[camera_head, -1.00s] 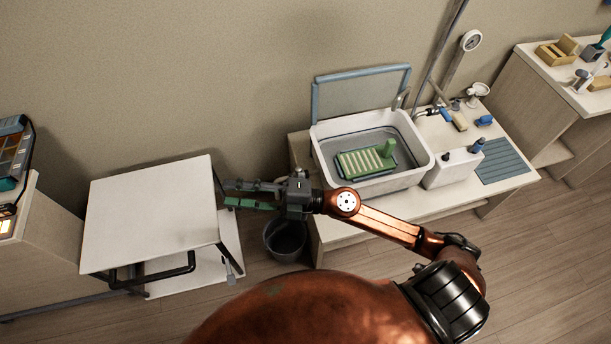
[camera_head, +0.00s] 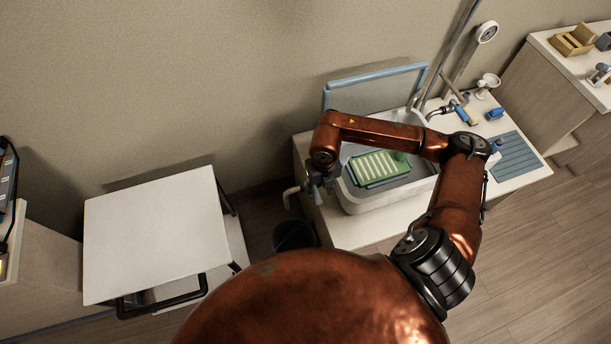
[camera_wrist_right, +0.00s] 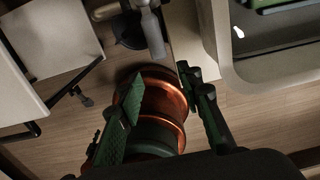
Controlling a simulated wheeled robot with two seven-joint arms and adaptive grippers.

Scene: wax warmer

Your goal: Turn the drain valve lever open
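My right gripper (camera_head: 318,190) points down just left of the basin, close to the pipe. In the right wrist view the right gripper (camera_wrist_right: 160,76) is open, with its green-padded fingers apart and nothing between them. The lever lies just beyond the fingertips; contact is not visible. My left gripper is out of view.
A dark bucket (camera_head: 294,236) stands on the floor below the pipe. A green slatted rack (camera_head: 376,164) lies in the basin, partly behind my right arm. The blue-framed lid (camera_head: 375,88) stands behind.

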